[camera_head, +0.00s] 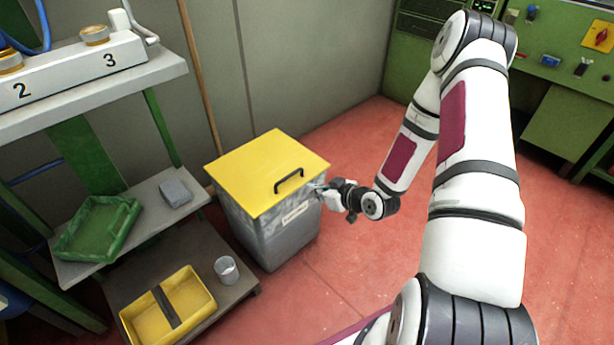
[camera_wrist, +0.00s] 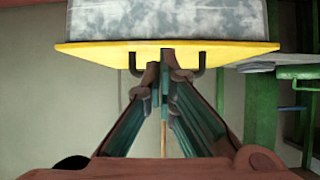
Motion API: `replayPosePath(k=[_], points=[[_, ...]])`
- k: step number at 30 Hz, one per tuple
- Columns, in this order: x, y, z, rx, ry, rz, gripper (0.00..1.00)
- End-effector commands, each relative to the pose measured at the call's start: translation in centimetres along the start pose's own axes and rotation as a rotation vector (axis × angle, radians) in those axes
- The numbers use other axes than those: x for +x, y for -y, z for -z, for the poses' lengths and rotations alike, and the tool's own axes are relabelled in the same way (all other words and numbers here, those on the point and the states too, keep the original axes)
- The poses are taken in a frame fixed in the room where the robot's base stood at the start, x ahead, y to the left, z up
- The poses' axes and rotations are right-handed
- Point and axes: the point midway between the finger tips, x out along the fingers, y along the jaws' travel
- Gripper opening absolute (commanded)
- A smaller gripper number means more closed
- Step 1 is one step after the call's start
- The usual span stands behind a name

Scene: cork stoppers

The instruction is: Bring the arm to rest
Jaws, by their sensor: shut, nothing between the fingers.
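My arm reaches forward and down on the right side of the head view. My gripper (camera_head: 320,187) is at the right edge of a grey metal bin (camera_head: 275,240) with a yellow lid (camera_head: 262,165). In the wrist view my gripper (camera_wrist: 166,58) is shut and empty, its fingertips together in front of the yellow lid (camera_wrist: 90,52) and its black handle (camera_wrist: 200,58). I cannot tell whether the fingertips touch the lid or handle. The lid lies on the bin.
At left a shelf holds a green tray (camera_head: 80,240) and a grey block (camera_head: 175,192). A lower shelf holds a yellow divided tray (camera_head: 195,300) and a cup (camera_head: 227,270). Green machine cabinets (camera_head: 570,125) stand at the back right. Red floor (camera_head: 400,260) is clear right of the bin.

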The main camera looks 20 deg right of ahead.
Motion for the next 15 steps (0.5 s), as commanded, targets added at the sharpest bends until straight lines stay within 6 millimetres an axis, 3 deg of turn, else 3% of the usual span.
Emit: replayPosePath(k=[6, 15], points=[[-1.1, 0.0, -1.8, 0.000, 0.000, 0.001, 0.00], [-1.3, -0.1, -1.8, -0.012, 0.015, 0.001, 0.00]])
